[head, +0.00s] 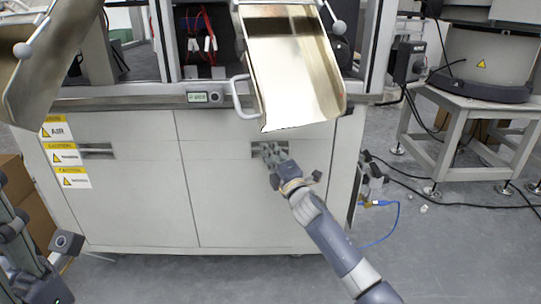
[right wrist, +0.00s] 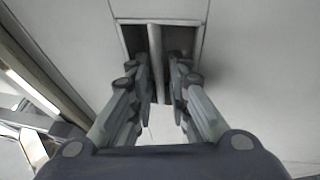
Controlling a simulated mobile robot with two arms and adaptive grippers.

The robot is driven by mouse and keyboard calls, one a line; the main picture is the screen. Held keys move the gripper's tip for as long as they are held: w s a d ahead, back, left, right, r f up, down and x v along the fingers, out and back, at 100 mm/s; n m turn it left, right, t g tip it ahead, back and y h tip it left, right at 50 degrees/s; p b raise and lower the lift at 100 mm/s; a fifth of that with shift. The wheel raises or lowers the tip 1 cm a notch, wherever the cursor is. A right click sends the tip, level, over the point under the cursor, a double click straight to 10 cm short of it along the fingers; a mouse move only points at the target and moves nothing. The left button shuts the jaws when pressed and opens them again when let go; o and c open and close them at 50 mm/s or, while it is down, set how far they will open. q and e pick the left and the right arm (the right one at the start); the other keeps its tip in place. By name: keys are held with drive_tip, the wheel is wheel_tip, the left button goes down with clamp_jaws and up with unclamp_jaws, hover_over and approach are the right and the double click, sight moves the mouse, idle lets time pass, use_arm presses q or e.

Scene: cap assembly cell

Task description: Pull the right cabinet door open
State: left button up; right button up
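The right cabinet door (head: 240,205) is a light grey panel and is shut, flush with the cabinet front. Its recessed handle (head: 257,149) is near the upper right of the panel. My right gripper (head: 270,153) is at this handle. In the right wrist view the handle bar (right wrist: 155,50) stands upright in a dark recess. The fingers of my right gripper (right wrist: 160,82) are apart, one on each side of the bar, with a gap still showing. I cannot tell whether either finger touches it.
A shiny metal chute (head: 292,75) overhangs the right door. A grey stand (head: 460,130) with a feeder is at the right. A blue cable (head: 392,225) lies on the floor. Floor before the cabinet looks clear.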

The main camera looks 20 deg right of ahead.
drive_tip(key=shift+w, duration=0.1)
clamp_jaws()
